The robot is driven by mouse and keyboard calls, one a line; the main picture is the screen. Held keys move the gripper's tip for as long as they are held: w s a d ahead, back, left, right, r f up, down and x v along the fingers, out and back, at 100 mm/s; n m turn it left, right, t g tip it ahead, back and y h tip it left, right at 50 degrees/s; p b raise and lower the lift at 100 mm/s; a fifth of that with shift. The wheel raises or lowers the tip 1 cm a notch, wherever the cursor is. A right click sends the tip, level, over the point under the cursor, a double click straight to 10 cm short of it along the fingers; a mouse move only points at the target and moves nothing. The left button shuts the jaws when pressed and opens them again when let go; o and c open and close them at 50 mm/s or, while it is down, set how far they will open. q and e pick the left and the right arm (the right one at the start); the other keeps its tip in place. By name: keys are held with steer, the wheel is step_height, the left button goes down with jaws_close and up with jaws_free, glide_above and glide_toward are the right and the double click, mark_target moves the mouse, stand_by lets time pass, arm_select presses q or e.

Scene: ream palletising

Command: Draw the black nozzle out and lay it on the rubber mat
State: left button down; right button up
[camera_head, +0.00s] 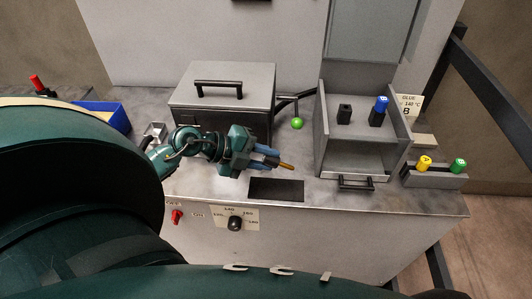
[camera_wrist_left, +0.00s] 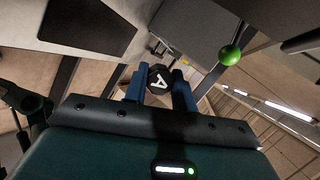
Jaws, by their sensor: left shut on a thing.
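My left gripper (camera_head: 270,160) is shut on the black nozzle, in the air just above and behind the rubber mat. The nozzle's brass-coloured tip (camera_head: 287,166) sticks out to the right of the blue fingers in the head view; its body is mostly hidden there. In the left wrist view the black nozzle (camera_wrist_left: 158,80), with a white mark on its end, sits between the fingers of the left gripper (camera_wrist_left: 160,82). The rubber mat (camera_head: 276,189) is a bare black rectangle near the bench's front edge; it also shows in the left wrist view (camera_wrist_left: 85,22). My right gripper is not in view.
An open compartment (camera_head: 327,138) stands right of the mat, with a blue-topped nozzle (camera_head: 379,110) and a black block (camera_head: 344,114) inside. Yellow (camera_head: 424,163) and green (camera_head: 458,165) nozzles stand in a rack. A green-knobbed lever (camera_head: 297,123) and a handled grey box (camera_head: 222,100) lie behind.

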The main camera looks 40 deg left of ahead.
arm_select(q)
steer(key=shift+f+b, duration=0.3)
steer(key=shift+b, duration=0.1)
steer(key=shift+f+b, duration=0.45)
steer(key=shift+f, duration=0.85)
steer(key=shift+f+b, duration=0.65)
steer(key=shift+f, duration=0.2)
step_height(320, 180, down, 2)
steer(key=shift+f+b, duration=0.1)
steer(key=shift+b, duration=0.45)
steer(key=shift+f, duration=0.5)
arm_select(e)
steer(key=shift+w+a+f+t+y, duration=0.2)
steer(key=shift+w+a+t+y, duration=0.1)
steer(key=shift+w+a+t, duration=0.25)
